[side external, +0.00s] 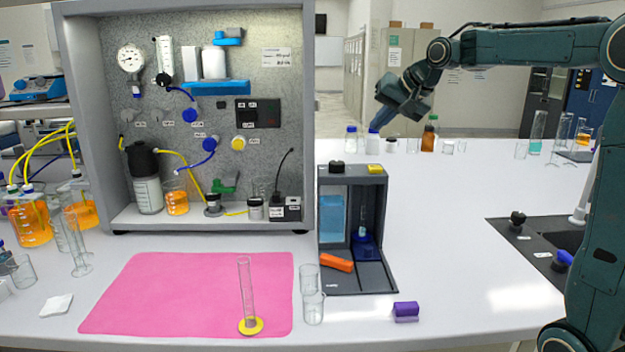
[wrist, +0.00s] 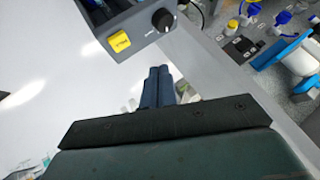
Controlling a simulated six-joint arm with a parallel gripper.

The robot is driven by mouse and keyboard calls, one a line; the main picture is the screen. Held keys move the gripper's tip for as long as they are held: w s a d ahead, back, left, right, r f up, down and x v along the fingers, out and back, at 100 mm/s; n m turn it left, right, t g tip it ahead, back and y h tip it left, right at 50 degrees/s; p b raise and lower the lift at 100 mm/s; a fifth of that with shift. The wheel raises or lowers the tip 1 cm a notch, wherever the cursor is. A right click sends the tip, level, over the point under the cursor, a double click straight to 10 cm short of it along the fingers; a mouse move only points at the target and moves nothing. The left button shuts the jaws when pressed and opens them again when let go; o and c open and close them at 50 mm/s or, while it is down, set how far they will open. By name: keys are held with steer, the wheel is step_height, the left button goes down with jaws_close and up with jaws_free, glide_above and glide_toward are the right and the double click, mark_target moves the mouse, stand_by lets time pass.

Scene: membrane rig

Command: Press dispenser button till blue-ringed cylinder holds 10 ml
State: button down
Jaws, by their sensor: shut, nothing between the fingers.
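The dispenser (side external: 323,240) is a dark grey open-fronted box on the white bench. Its yellow button (side external: 376,169) and a black knob (side external: 337,167) are on top; the button also shows in the wrist view (wrist: 119,42). The blue-ringed cylinder (side external: 362,238) stands upright in the dispenser's right bay; its liquid level is too small to read. My gripper (side external: 374,127) is shut and empty, raised above and apart from the dispenser. In the wrist view its closed fingertips (wrist: 159,72) lie below and right of the button, not touching it.
A yellow-based cylinder (side external: 246,295) stands on the pink mat (side external: 180,290). Two empty beakers (side external: 313,308), an orange block (side external: 337,262) and a purple block (side external: 406,310) are near the dispenser. The tall rig panel (side external: 309,120) stands to its left.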

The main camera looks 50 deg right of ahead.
steer(key=m, duration=0.1)
glide_above(378, 168)
steer(key=shift+f, duration=0.15)
stand_by(0.4)
steer(key=shift+f, duration=4.2)
steer(key=shift+f, duration=1.05)
steer(key=shift+r, duration=0.1)
stand_by(0.4)
steer(key=shift+r, duration=0.9)
steer(key=shift+r, duration=0.1)
